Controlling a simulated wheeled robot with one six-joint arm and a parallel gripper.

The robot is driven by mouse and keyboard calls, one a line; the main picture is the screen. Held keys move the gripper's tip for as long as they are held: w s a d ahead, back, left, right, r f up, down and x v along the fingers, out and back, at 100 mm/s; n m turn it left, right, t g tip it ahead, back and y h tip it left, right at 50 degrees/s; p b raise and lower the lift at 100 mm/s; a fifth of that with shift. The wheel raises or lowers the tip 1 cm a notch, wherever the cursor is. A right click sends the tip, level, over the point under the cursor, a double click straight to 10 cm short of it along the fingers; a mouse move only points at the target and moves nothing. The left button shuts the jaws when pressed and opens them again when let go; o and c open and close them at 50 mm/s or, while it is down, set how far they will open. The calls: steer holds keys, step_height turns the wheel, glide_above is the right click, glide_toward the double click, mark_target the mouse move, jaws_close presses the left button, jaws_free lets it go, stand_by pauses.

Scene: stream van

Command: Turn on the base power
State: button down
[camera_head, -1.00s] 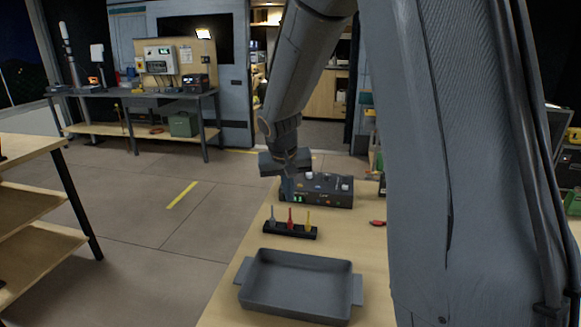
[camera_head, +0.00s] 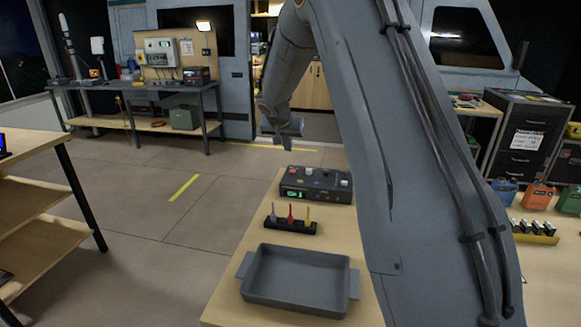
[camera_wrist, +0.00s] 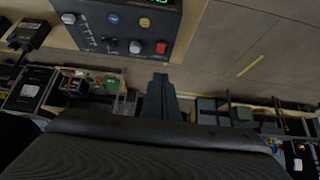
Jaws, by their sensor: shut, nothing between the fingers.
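A dark control box (camera_head: 316,185) stands on the wooden table, with pale knobs and a lit green display on it. In the wrist view the same box (camera_wrist: 122,22) shows a red square button (camera_wrist: 161,47), a white knob (camera_wrist: 136,47), another knob (camera_wrist: 69,18), a blue button, a yellow button and part of the green display. My gripper (camera_head: 290,130) appears above and beyond the box in the head view. It also shows in the wrist view (camera_wrist: 160,82), with its fingers together and empty, apart from the box. No part is readable as a base power label.
A grey tray (camera_head: 295,312) and a black rack (camera_head: 290,226) with grey, red and yellow tools stand on the table before the box. A bench (camera_head: 140,90) with equipment stands at the back left. Drawers (camera_head: 522,135) stand at the right. Open floor lies left of the table.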

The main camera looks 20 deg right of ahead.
steer(key=p, duration=0.3)
glide_above(292, 171)
steer(key=s+a, duration=0.1)
steer(key=s, duration=0.1)
step_height(292, 171, down, 7)
steer(key=shift+f, duration=0.1)
steer(key=shift+s+a+f+p, duration=0.1)
steer(key=shift+f+p, duration=0.1)
steer(key=shift+f, duration=0.4)
steer(key=shift+s+a+f+p, duration=0.1)
steer(key=shift+f+p, duration=0.1)
steer(key=shift+f, duration=1.05)
steer(key=shift+f, duration=0.1)
steer(key=f+b, duration=0.1)
steer(key=b, duration=0.1)
steer(key=shift+a+b, duration=0.15)
steer(key=shift+b, duration=0.15)
steer(key=shift+r, duration=0.3)
steer(key=shift+r, duration=0.1)
steer(key=shift+r+p, duration=0.4)
steer(key=shift+r, duration=0.3)
